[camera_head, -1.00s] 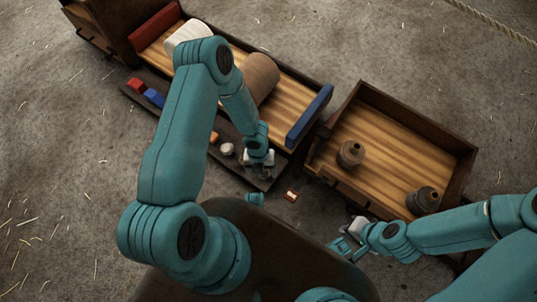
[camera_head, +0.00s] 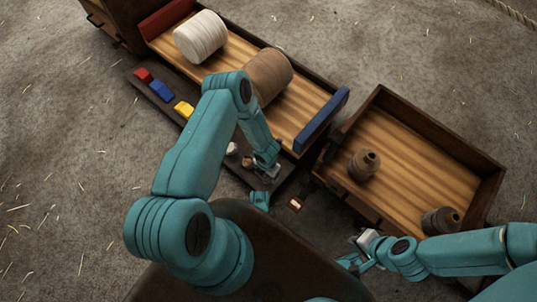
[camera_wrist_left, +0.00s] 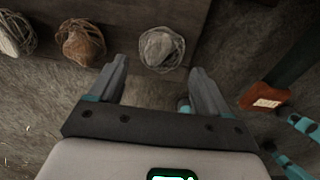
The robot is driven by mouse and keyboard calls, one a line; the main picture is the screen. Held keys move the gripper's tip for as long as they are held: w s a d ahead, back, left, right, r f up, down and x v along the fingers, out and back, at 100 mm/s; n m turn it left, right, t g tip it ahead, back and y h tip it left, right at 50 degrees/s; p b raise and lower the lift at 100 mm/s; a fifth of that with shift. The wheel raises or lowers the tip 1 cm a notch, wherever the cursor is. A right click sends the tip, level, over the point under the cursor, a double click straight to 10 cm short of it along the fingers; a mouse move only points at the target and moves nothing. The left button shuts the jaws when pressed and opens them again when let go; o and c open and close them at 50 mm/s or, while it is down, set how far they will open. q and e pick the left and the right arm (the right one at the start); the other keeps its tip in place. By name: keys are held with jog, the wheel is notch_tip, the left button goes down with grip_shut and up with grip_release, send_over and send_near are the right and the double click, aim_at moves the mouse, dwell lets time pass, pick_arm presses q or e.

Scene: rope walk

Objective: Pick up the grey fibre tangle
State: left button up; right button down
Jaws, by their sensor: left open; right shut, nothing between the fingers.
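The grey fibre tangle (camera_wrist_left: 161,48) lies on the dark board (camera_wrist_left: 225,12), a loose mesh around a grey lump. In the left wrist view it sits just beyond and between the fingertips of my left gripper (camera_wrist_left: 158,72). That gripper is open, and the tangle appears free of both fingers. In the head view my left gripper (camera_head: 265,180) is over the board's near end and hides the tangle. A brown tangle (camera_wrist_left: 80,43) and a pale tangle (camera_wrist_left: 14,36) lie to its left. My right gripper (camera_head: 356,254) is shut and empty, below the right tray.
A wooden tray (camera_head: 220,65) holds a white roll (camera_head: 200,37) and a brown roll (camera_head: 266,75). Red, blue and yellow blocks (camera_head: 162,90) lie on the board. A small labelled block (camera_head: 295,204) lies on the floor.

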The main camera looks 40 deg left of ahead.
pick_arm(q)
jog(key=f, duration=0.1)
jog(key=f+b, duration=0.1)
jog(key=f, duration=0.1)
jog(key=f+b, duration=0.1)
jog(key=shift+w+d+f, duration=0.1)
jog(key=shift+w+f, duration=0.15)
jog(key=shift+w, duration=0.05)
jog(key=shift+f+b, duration=0.3)
jog(key=shift+b, duration=0.05)
jog(key=c, duration=1.1)
jog(key=shift+r, duration=0.1)
